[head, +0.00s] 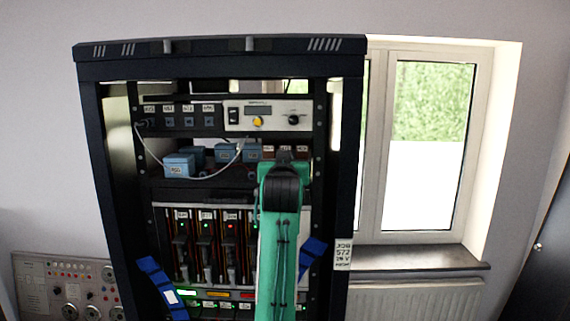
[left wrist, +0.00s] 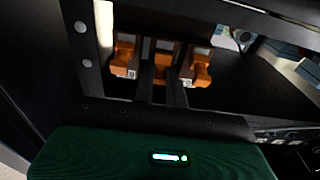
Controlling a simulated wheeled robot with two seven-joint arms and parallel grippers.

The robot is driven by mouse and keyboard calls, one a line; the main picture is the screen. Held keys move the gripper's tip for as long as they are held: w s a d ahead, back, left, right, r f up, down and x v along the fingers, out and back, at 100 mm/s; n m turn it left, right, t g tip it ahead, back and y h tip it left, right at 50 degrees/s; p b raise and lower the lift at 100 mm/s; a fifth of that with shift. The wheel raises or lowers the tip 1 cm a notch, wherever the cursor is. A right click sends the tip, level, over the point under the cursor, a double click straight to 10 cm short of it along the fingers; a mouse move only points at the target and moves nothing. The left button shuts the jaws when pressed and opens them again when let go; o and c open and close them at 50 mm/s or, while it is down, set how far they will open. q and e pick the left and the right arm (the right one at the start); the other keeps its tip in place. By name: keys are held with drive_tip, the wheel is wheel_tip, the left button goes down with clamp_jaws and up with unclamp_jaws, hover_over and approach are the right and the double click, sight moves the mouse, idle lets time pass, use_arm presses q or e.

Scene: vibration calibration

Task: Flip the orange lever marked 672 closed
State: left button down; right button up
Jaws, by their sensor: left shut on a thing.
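Three orange levers show in a dark recess in the left wrist view: a left one (left wrist: 124,60), a middle one (left wrist: 161,67) and a right one (left wrist: 197,67). Their small labels are too small to read, so I cannot tell which is 672. My left gripper (left wrist: 160,80) has its two dark fingers on either side of the middle lever and is shut on it. In the head view my left gripper (head: 286,157) reaches the rack's upper right shelf and hides most of the levers. My right gripper is not in view.
The black rack (head: 345,150) frames the work area. A white panel with knobs (head: 268,112) sits above the levers. Blue boxes (head: 179,165) with a white cable stand to their left. Modules with small lights sit below. A grey control panel (head: 70,285) stands at lower left.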

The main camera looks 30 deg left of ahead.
use_arm(q)
drive_tip(key=shift+w+a+r+g+h, duration=0.15)
drive_tip(key=shift+g+h, duration=0.15)
drive_tip(key=shift+g, duration=0.25)
drive_tip(key=shift+w+d+r+g+h, duration=0.15)
drive_tip(key=shift+g+h, duration=0.15)
drive_tip(key=shift+g, duration=0.25)
drive_tip(key=shift+a, duration=0.15)
drive_tip(key=c, duration=1.7)
unclamp_jaws()
drive_tip(key=shift+s, duration=0.1)
drive_tip(key=b+v, duration=0.6)
drive_tip(key=v, duration=0.7)
drive_tip(key=shift+s+d+r+b, duration=0.25)
drive_tip(key=shift+d+b, duration=0.05)
drive_tip(key=shift+b, duration=0.05)
